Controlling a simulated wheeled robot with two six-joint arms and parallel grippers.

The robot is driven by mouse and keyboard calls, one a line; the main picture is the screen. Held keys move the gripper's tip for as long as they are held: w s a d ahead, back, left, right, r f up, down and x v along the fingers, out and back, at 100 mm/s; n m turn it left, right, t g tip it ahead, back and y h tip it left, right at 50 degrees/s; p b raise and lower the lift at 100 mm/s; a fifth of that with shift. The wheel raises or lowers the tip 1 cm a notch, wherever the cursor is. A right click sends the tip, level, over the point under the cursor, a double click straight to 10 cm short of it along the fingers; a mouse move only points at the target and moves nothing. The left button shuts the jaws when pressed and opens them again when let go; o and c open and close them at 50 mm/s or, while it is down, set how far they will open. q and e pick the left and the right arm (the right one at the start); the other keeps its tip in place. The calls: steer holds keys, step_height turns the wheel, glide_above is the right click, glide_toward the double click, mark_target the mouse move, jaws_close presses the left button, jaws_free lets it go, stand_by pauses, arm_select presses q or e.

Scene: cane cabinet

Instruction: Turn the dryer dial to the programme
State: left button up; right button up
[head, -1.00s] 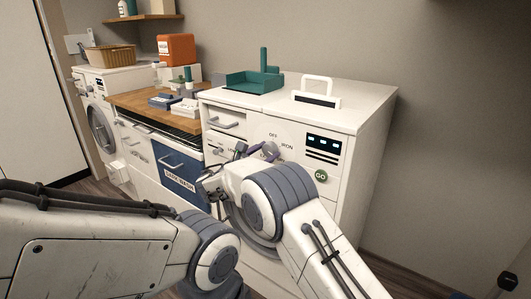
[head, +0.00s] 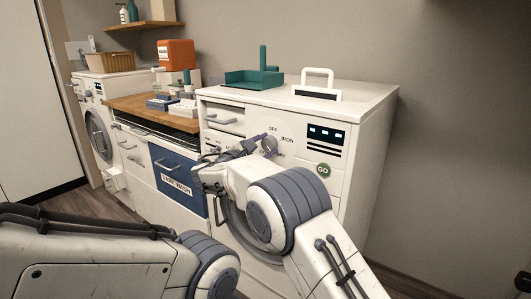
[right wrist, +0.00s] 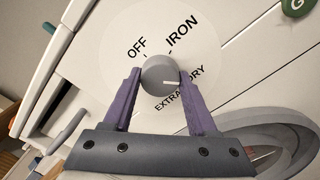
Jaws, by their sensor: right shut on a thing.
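The grey dryer dial (right wrist: 161,75) sits on a round white plate with the labels OFF, IRON and EXTRA DRY. My right gripper (right wrist: 157,84) is shut on the dial, with a purple finger on each side. In the head view the dial (head: 269,145) shows on the dryer front (head: 346,103), and my right gripper (head: 262,146) reaches it from the left. Other labels may be hidden by the fingers. My left arm shows at lower left, but its gripper is out of view.
A green GO button (head: 323,170) and a dark display (head: 326,136) are right of the dial. A round door (head: 240,225) lies below, partly behind my arm. A teal tray (head: 253,79) and a white handle (head: 317,78) are on top.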

stand_by(0.3)
steer(key=o, duration=1.4)
steer(key=shift+c, duration=0.2)
